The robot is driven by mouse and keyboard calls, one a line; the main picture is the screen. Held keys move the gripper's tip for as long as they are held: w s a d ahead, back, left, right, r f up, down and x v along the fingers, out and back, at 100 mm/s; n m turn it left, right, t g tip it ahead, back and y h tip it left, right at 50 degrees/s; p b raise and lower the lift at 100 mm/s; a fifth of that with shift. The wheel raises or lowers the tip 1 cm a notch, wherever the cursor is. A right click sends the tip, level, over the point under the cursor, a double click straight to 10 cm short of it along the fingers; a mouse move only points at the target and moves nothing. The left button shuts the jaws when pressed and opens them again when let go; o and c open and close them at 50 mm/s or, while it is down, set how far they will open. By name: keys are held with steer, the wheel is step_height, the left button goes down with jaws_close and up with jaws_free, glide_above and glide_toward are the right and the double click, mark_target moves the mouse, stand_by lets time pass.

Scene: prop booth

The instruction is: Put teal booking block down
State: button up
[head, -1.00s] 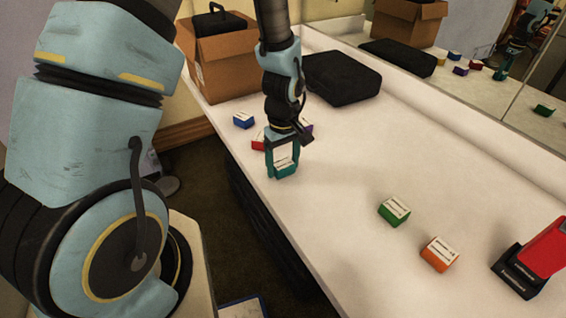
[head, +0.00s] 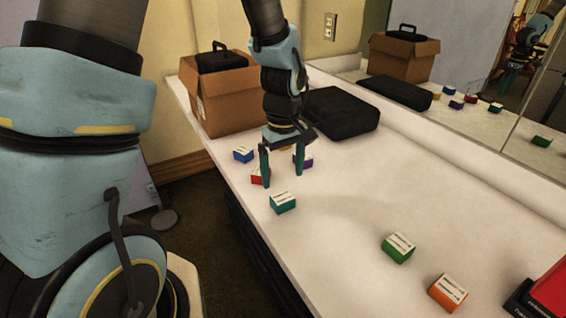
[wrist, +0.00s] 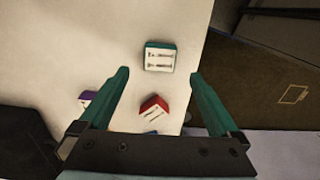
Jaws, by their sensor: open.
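The teal booking block (head: 283,203) sits on the white counter (head: 330,235) near its left edge, with its white labelled face up. In the wrist view the teal block (wrist: 159,57) lies beyond the fingertips, roughly centred between them. My gripper (head: 283,183) is open and empty, raised above the counter just behind the block and apart from it. In the wrist view both teal fingers of my gripper (wrist: 160,75) are spread wide with nothing between their tips.
A red block (head: 260,177), a blue block (head: 243,154) and a purple block (head: 302,160) stand behind. Green (head: 398,247) and orange (head: 448,292) blocks are in front. A cardboard box (head: 212,95) and black case (head: 341,111) stand at the back. The middle counter is clear.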

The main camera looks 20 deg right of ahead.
steer(key=a+r+m, duration=0.1)
steer(key=a+r, duration=0.2)
steer(key=a, duration=0.9)
steer(key=w+a+r+m+t, duration=0.1)
steer(key=a+r, duration=0.3)
steer(key=a, duration=0.9)
steer(key=shift+a+r+m+t, duration=0.2)
steer(key=shift+m+t, duration=0.1)
steer(key=shift+m, duration=0.4)
